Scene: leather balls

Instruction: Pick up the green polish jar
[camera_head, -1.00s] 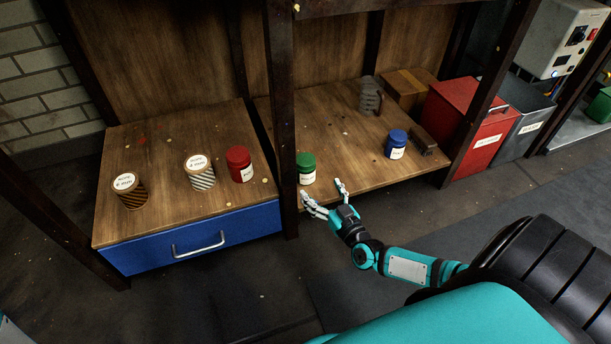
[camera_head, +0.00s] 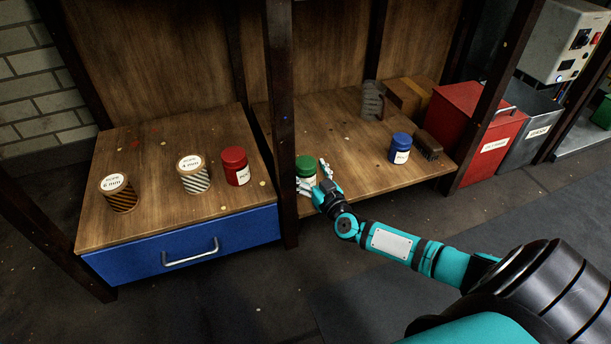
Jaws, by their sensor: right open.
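The green polish jar (camera_head: 306,166) stands upright on the wooden shelf, just right of the dark middle post. My right gripper (camera_head: 312,185) is open at the jar's front, with its fingers by the jar's lower part. The fingers and hand hide part of the jar's label and base. I cannot tell whether the fingers touch it. My left gripper is not in view.
A red jar (camera_head: 236,167) and two rope spools (camera_head: 194,174) stand left of the dark post (camera_head: 281,120). A blue jar (camera_head: 400,148) and a brush (camera_head: 427,145) are on the right shelf, with bare wood between. A red bin (camera_head: 470,130) stands further right.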

